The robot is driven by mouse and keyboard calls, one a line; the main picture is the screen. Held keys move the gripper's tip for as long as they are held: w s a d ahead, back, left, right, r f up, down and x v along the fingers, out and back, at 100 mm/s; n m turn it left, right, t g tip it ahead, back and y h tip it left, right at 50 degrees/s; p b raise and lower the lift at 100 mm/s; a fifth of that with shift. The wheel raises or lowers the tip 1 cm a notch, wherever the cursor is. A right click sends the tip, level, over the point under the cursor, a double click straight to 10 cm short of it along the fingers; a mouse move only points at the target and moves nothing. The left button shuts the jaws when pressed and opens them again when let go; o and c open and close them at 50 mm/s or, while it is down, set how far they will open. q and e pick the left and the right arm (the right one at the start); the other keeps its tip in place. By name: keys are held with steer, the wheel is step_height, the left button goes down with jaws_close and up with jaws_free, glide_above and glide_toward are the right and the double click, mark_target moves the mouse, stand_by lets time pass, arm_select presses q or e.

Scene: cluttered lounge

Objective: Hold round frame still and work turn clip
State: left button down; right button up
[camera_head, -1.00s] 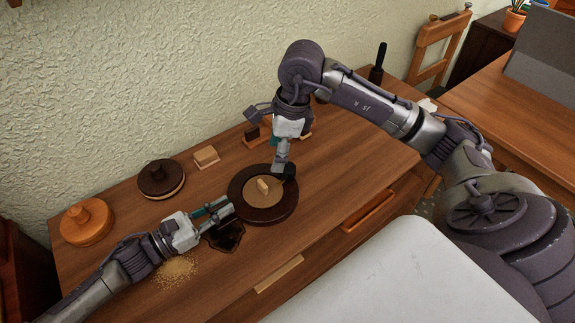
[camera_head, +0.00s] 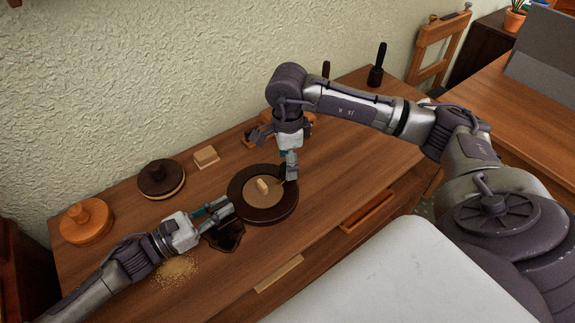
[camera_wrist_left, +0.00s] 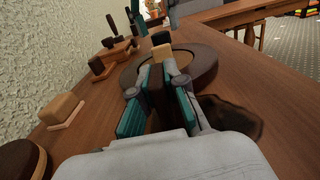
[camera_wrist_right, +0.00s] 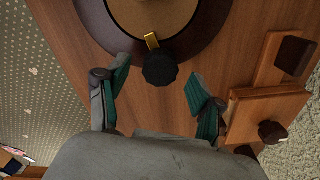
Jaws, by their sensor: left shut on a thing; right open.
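The round frame (camera_head: 263,217) is a dark brown ring lying flat on the wooden cabinet top, around a tan disc (camera_head: 255,198) with a small pale block (camera_head: 263,185) on it. My left gripper (camera_head: 229,207) is shut on the frame's left rim; its fingers straddle the rim in the left wrist view (camera_wrist_left: 157,85). The turn clip shows in the right wrist view as a black knob (camera_wrist_right: 160,68) with a brass tab (camera_wrist_right: 151,41) reaching to the disc's edge. My right gripper (camera_wrist_right: 161,82) is open, fingers on either side of the knob, apart from it.
A dark spill (camera_head: 225,236) and crumbs (camera_head: 175,269) lie before the frame. An orange lidded round (camera_head: 86,222), a dark one (camera_head: 161,179) and a pale block (camera_head: 206,157) stand to the left. Several wooden pieces are behind my right gripper. The cabinet's right top is mostly clear.

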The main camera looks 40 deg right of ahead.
steer(key=shift+f, duration=1.15)
steer(key=c, duration=1.2)
steer(key=shift+o, duration=0.2)
steer(key=shift+m, duration=1.3)
steer(key=o, duration=1.2)
steer(key=shift+c, duration=0.2)
step_height(320, 180, up, 12)
